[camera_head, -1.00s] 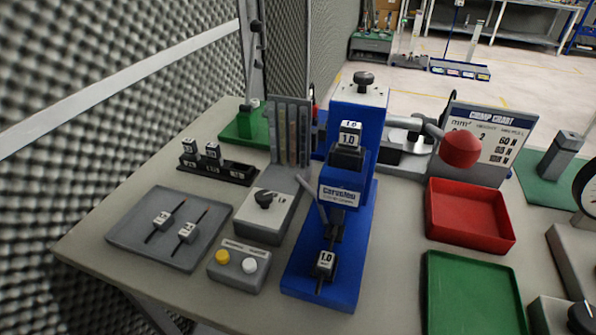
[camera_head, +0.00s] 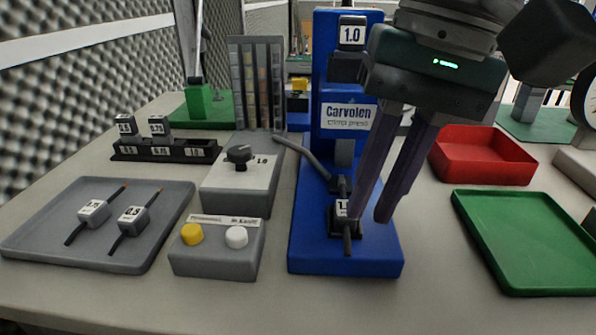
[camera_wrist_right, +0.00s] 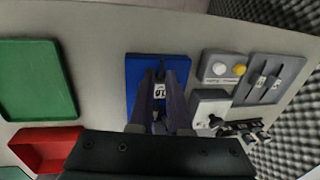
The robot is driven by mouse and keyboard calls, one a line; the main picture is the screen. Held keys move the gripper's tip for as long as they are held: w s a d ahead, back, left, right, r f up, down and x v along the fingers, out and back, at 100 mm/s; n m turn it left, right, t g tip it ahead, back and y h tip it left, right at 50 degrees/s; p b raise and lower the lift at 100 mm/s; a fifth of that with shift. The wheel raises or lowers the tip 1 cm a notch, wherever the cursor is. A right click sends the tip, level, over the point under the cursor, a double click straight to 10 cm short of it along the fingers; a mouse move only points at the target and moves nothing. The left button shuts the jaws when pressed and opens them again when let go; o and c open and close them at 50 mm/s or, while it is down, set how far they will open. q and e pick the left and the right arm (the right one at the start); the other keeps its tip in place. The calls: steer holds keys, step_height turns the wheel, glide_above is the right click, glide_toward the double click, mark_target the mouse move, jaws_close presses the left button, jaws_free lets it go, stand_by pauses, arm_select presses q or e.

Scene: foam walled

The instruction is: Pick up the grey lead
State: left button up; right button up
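Two grey-bodied leads lie in the grey tray (camera_head: 30,244) at the left: the left lead (camera_head: 94,212) and the right lead (camera_head: 132,217). Each has a white label, a dark cable and an orange tip. A dark block with a white label (camera_head: 342,208) and a short dark cable sits on the base of the blue crimp press (camera_head: 318,252). My right gripper (camera_head: 367,226) is open, pointing down over the press base. In the wrist view its fingers (camera_wrist_right: 161,78) stand either side of this labelled block (camera_wrist_right: 159,91); contact cannot be told. My left gripper is not in view.
A button box (camera_head: 217,262) and a grey dial box (camera_head: 233,190) stand between tray and press. A black rack (camera_head: 165,153) is behind the tray. A red bin (camera_head: 482,158) and a green tray (camera_head: 527,246) are at the right. The front table strip is clear.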

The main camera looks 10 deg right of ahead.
mark_target(348, 245)
steer(key=f, duration=0.3)
steer(key=w+a+f, duration=0.1)
steer(key=f, duration=0.1)
jaws_close()
stand_by(0.3)
